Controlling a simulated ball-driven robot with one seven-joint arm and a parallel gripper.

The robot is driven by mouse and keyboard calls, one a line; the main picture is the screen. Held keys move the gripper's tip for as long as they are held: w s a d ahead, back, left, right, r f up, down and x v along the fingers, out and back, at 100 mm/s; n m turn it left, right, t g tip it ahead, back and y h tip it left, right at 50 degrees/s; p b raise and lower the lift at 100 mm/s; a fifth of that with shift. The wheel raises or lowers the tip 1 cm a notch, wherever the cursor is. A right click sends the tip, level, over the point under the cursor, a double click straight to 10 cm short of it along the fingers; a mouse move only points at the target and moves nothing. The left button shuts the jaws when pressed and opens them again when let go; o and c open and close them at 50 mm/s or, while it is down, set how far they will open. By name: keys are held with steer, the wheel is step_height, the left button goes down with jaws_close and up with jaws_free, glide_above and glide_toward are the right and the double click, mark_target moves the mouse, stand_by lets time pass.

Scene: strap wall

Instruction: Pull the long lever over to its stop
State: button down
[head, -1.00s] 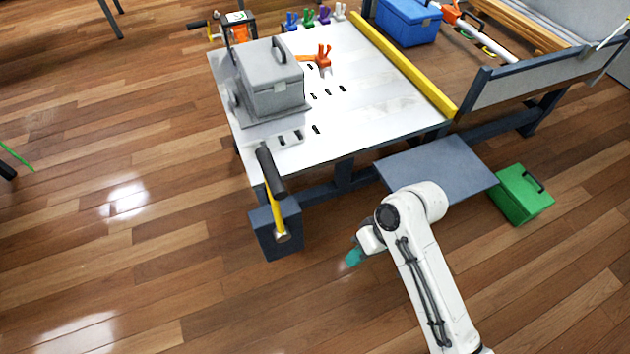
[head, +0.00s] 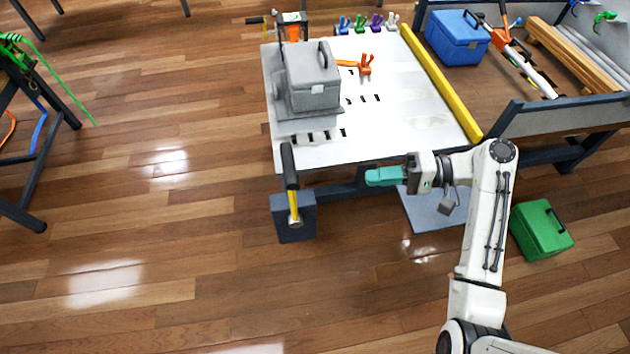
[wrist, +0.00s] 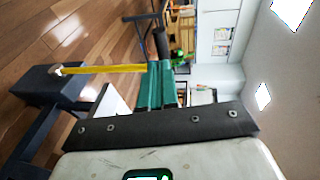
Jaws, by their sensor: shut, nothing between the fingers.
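The long lever (head: 294,203) has a yellow shaft and a thick black grip (head: 289,166). It rises from a dark grey box (head: 294,222) at the near left corner of the white table and stands close to upright in the head view. My gripper (head: 368,177), with teal fingers, is shut and empty to the right of the lever, apart from it, beside the table's near edge. In the wrist view the yellow shaft (wrist: 105,69) runs sideways from its box (wrist: 48,84) to behind the teal fingers (wrist: 155,84), and the black grip shows above them.
A green box (head: 541,230) is on the floor at right. Sawhorse-like legs (head: 40,195) stand at far left. The floor left of the lever is clear.

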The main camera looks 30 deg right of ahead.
steer(key=shift+a, duration=0.1)
steer(key=x, duration=1.4)
steer(key=shift+p, duration=0.4)
steer(key=shift+w, duration=0.1)
